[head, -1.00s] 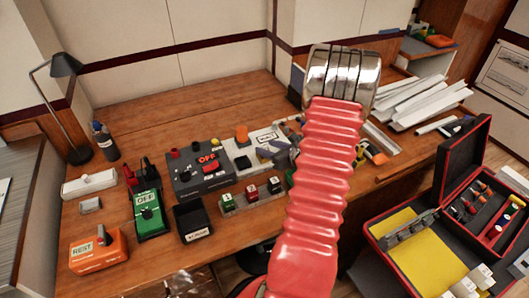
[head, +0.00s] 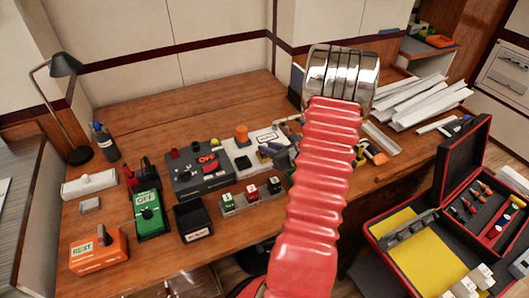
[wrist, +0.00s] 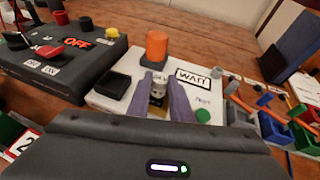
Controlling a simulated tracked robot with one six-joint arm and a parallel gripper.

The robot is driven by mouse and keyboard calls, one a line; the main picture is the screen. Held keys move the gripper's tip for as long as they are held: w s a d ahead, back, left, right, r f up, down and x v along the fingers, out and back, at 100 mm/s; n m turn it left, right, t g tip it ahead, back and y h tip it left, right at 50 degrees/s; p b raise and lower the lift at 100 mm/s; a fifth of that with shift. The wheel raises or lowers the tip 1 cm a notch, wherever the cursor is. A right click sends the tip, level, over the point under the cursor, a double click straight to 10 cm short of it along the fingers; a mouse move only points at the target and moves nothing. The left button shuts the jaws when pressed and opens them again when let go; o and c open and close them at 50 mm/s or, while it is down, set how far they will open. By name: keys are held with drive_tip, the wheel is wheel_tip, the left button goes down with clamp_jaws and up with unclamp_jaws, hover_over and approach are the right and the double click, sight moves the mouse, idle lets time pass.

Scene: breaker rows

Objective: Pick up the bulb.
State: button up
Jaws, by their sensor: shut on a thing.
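A small silvery bulb (wrist: 158,91) shows between my two fingers in the wrist view. My gripper (wrist: 159,94) has purple-grey fingers, closed on the bulb's two sides. They are over the white panel (wrist: 112,101) with the WAIT label. I cannot tell whether the bulb still touches the panel. In the head view my gripper (head: 268,152) is small and partly hidden by my red arm, and the bulb cannot be made out.
An orange cylinder (wrist: 157,48) stands just behind the bulb, with a black tray (wrist: 117,85) at left. The dark OFF box (wrist: 62,65) is further left. Colored bins (wrist: 275,125) are at right. Bare desk (head: 215,95) lies behind the devices.

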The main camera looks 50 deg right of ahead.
clamp_jaws()
drive_tip(key=shift+r, duration=0.1)
wheel_tip(320, 180, up, 10)
idle(0.6)
drive_tip(key=shift+s, duration=0.1)
idle(0.5)
